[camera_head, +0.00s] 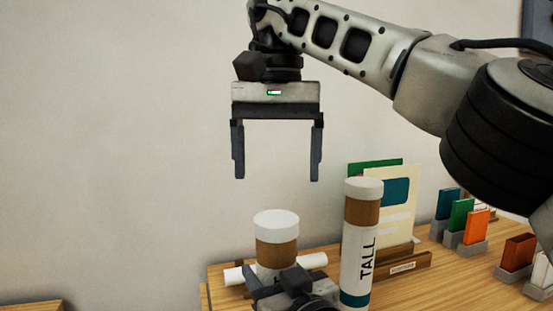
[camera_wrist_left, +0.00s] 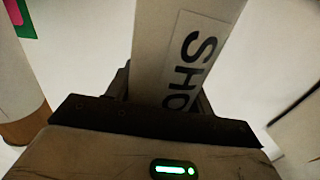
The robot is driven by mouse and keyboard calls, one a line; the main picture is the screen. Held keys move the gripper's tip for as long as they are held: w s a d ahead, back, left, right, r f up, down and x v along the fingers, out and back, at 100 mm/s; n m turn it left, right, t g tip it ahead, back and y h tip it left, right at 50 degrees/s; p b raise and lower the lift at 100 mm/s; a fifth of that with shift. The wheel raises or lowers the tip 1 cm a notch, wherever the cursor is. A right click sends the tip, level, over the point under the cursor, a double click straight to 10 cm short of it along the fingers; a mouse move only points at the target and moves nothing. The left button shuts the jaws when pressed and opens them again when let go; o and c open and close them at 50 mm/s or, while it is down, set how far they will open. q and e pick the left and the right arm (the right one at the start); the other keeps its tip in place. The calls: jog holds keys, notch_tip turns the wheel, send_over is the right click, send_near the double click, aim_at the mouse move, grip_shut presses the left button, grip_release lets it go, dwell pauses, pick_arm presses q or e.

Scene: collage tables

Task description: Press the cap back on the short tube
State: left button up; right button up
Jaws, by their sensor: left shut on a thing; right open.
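The short tube (camera_head: 275,254) stands upright at the bottom centre of the head view, with a brown band under its white cap (camera_head: 276,223). The cap sits on top; I cannot tell how firmly it is seated. My left gripper (camera_head: 283,283) is shut on the short tube's lower body and hides part of it. In the left wrist view the tube's label (camera_wrist_left: 192,68) begins "SHO" between the jaws. My right gripper (camera_head: 277,178) is open and empty, pointing down above the cap with a clear gap.
A tall tube (camera_head: 357,253) labelled "TALL" stands close to the right of the short tube. A white roll (camera_head: 314,261) lies behind the short tube. Cards in a wooden holder (camera_head: 403,262) and coloured blocks in stands (camera_head: 464,222) are farther right. The wall side at left is clear.

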aim_at(277, 218)
pick_arm(q)
jog(key=o, duration=1.5)
jog(key=shift+c, duration=0.2)
pick_arm(e)
notch_tip(277, 218, down, 4)
jog(key=b, duration=0.3)
jog(key=shift+r+b, duration=0.15)
jog(key=shift+b, duration=0.2)
pick_arm(q)
jog(key=v, duration=1.6)
